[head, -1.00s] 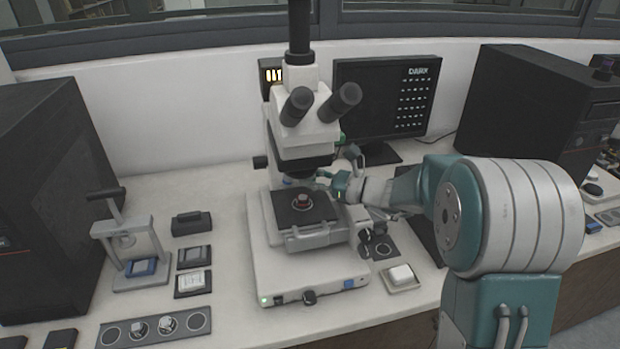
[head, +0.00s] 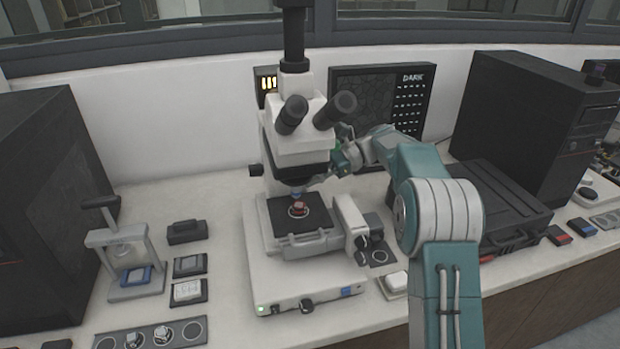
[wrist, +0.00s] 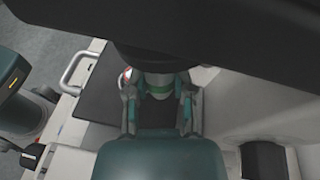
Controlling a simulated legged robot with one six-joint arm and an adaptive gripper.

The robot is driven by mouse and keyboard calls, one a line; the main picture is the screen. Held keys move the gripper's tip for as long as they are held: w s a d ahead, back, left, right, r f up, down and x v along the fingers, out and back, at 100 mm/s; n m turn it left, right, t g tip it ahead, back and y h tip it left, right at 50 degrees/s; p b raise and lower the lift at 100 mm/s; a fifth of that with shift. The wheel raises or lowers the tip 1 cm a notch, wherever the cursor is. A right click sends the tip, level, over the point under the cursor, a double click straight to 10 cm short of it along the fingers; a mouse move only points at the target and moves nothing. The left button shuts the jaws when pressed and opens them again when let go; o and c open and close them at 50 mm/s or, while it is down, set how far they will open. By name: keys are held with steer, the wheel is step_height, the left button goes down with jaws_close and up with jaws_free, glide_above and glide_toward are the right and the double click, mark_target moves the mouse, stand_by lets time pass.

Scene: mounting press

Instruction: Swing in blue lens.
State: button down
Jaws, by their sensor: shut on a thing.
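The microscope (head: 303,125) stands mid-bench with its lens turret under the head. My gripper (head: 325,181) is at the right side of the turret, mostly hidden by the microscope and my wrist. In the wrist view its fingers (wrist: 160,103) are shut on a lens with a green band (wrist: 160,88). A red-banded lens (wrist: 126,76) shows just to its left. The blue lens cannot be made out in the wrist view.
A monitor (head: 383,100) reading DARK stands behind my arm. A black case (head: 495,205) lies to the right. The stage knobs (head: 362,243) and a small white dish (head: 394,283) are right of the microscope. A small press (head: 125,250) stands at left.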

steer(key=shift+w+n+g+h, duration=0.2)
steer(key=shift+n+g+h, duration=0.1)
steer(key=shift+n+g, duration=0.25)
steer(key=shift+r+g, duration=0.1)
steer(key=shift+g, duration=0.15)
steer(key=c, duration=0.7)
jaws_free()
steer(key=shift+w+a, duration=0.1)
steer(key=shift+c, duration=0.2)
